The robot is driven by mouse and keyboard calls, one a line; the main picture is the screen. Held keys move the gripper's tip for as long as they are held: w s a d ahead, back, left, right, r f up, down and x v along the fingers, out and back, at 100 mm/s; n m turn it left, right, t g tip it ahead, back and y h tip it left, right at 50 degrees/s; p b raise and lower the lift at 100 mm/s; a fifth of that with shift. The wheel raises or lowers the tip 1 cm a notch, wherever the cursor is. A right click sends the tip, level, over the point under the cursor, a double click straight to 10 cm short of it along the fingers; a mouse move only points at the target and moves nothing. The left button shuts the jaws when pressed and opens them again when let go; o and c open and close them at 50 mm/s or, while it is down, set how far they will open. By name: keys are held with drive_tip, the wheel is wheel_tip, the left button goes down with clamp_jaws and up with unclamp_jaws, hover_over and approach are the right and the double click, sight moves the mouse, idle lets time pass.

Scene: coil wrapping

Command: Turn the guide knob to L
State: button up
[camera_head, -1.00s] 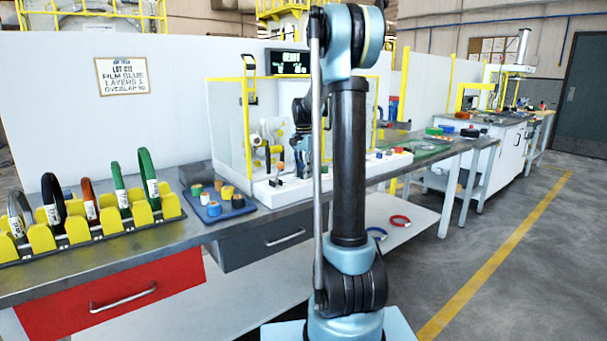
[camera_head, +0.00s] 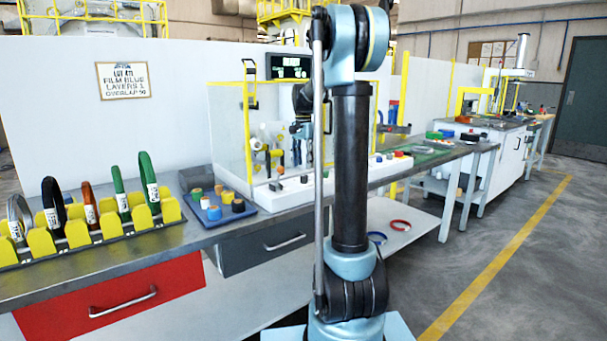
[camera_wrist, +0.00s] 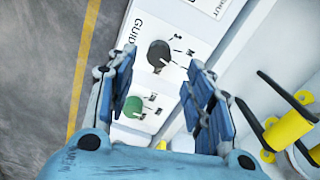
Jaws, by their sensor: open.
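The guide knob (camera_wrist: 159,53) is a round black knob on a white panel in the wrist view. The printed word beside it is cut to "GUID", and size letters stand on its right, an M among them. A pale mark shows at its lower right edge, but I cannot tell which letter it points to. My gripper (camera_wrist: 162,82) is open, its blue fingers on either side below the knob in the picture, apparently apart from it. In the head view my gripper (camera_head: 298,148) is small and partly hidden by my arm, in the clear-walled wrapping station.
A green knob (camera_wrist: 133,106) sits on the same panel between my fingers in the picture. Yellow and black rods (camera_wrist: 288,128) stand at the right. In the head view a blue tray of coloured pieces (camera_head: 243,212) and a yellow coil rack (camera_head: 87,235) stand left of the station.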

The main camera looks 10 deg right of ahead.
drive_tip(key=shift+r, duration=2.9)
